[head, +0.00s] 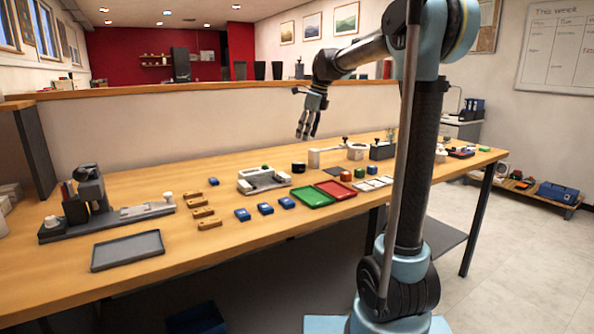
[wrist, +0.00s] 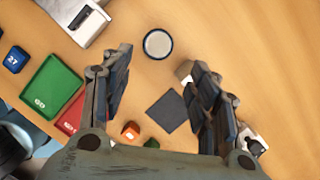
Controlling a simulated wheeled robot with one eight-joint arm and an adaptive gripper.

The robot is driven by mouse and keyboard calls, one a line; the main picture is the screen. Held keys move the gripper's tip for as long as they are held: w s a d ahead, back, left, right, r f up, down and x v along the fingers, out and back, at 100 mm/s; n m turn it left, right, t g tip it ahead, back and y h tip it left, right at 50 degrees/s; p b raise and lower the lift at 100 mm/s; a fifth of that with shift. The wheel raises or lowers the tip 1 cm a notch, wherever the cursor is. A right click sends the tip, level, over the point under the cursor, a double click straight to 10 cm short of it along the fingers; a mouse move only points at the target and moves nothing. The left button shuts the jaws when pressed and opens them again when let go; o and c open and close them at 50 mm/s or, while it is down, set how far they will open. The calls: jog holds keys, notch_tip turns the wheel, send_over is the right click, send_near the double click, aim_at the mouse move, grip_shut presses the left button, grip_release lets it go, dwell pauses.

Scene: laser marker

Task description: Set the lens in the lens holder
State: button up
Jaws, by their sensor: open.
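The lens is probably the round pale disc with a dark rim (wrist: 158,43) in the wrist view. It matches the short black cylinder (head: 298,167) lying on the table in the head view. My gripper (head: 306,136) hangs above the table, fingers down, apart from everything. In the wrist view its fingers (wrist: 155,72) are spread and empty, and the disc lies beyond their tips. A white piece with a ring-shaped part (head: 356,151) stands farther right in the head view and may be the lens holder. In the wrist view my right finger hides part of that area.
A white fixture (head: 262,181) stands left of the cylinder, with a green tray (head: 300,198) and a red tray (head: 336,190) in front. Blue and orange blocks lie at the left. A dark square (wrist: 167,111) lies flat below my fingers. Bare table surrounds the disc.

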send_over(299, 163)
jog(key=d, duration=0.1)
jog(key=f, duration=0.6)
jog(key=shift+s+d+f, duration=0.15)
jog(key=shift+s+f, duration=0.15)
jog(key=shift+f, duration=0.1)
jog(key=shift+s+x, duration=0.15)
jog(key=shift+x, duration=1.2)
jog(key=shift+s+x, duration=0.15)
jog(key=shift+x, duration=1.2)
jog(key=shift+d, duration=0.15)
jog(key=c, duration=1)
jog(key=shift+c, duration=0.2)
notch_tip(299, 163, up, 10)
